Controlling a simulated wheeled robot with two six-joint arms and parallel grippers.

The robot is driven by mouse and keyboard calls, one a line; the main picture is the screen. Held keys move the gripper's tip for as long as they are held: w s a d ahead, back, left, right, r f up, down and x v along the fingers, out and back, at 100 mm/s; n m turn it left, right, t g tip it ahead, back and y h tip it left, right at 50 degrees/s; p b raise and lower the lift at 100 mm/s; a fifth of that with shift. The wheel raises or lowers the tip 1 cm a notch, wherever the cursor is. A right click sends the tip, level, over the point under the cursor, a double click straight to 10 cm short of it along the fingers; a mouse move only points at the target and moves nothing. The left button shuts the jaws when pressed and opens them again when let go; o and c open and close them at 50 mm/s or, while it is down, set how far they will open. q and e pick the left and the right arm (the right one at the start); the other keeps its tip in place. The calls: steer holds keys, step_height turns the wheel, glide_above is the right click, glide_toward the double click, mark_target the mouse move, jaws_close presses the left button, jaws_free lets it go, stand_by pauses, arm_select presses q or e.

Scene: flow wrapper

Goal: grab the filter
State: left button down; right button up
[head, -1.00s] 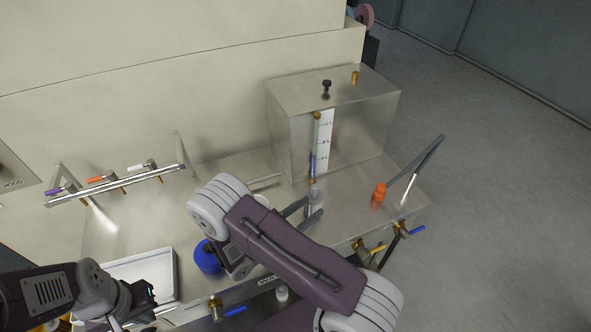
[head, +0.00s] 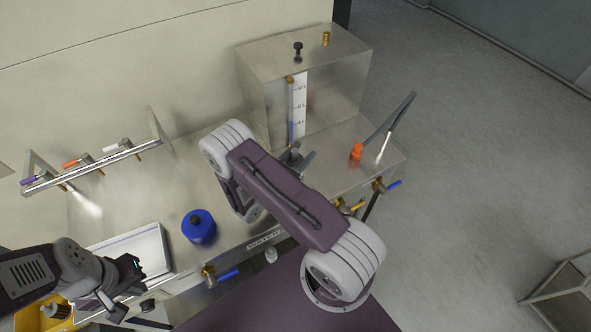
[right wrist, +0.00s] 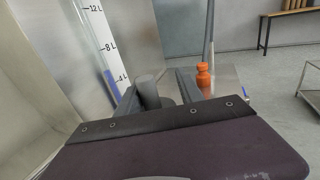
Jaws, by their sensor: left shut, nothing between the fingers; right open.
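A grey cylinder (right wrist: 149,92), which may be the filter, stands upright between the fingers of my right gripper (right wrist: 158,88) in the right wrist view. The fingers are open on either side of it; I cannot tell whether either one touches it. In the head view my right gripper (head: 298,158) is low in front of the steel tank, and my forearm hides part of the area. My left gripper (head: 120,308) is shut and empty by the front edge of the white tray.
The steel tank (head: 345,75) with a level gauge (head: 298,110) stands behind the right gripper. An orange bottle (head: 356,153) is to the right, beside a slanted rod. A blue container (head: 199,228), a white tray (head: 130,255) and a valve rack (head: 100,165) are to the left.

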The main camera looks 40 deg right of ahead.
jaws_close()
steer(key=shift+a, duration=0.1)
stand_by(1.3)
